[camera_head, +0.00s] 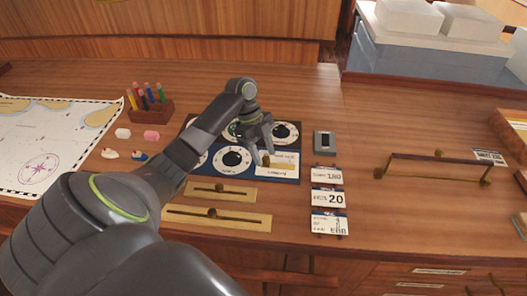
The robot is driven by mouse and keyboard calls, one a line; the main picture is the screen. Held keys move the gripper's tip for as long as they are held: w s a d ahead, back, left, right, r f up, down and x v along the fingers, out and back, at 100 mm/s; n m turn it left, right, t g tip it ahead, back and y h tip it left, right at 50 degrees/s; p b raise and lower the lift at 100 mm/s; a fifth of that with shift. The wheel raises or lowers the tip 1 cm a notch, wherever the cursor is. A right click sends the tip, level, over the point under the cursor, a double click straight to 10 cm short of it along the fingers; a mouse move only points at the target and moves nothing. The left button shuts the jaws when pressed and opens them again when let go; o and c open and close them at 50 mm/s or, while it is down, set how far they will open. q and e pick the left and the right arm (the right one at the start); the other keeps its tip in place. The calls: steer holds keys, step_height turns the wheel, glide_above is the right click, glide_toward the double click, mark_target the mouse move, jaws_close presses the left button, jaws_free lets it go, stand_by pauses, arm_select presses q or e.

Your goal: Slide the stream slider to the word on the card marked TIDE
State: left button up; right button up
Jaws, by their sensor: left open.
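My left gripper (264,157) is open and points down over the lower right of a dark blue panel (241,176) with several round white dials. Close to its fingertips is a small brass knob on a white plate (283,161); I cannot tell whether they touch it. Two brass slider strips lie in front, an upper one (238,191) and a lower one (240,220), each with a knob near its middle. I cannot read which is the stream slider. Three white cards stand in a column to the right; the lowest card (329,224) has lettering too small to read surely.
A chart (45,150) lies at the left, by a wooden pencil holder (152,109) and small erasers. A grey device (324,143) sits right of the panel. A brass-ended rail (437,160) stands farther right. The wood desk between is clear.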

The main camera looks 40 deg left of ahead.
arm_select(q)
steer(key=p+v, duration=0.4)
steer(key=v, duration=1.3)
steer(key=shift+r+p, duration=0.2)
steer(key=shift+p, duration=0.2)
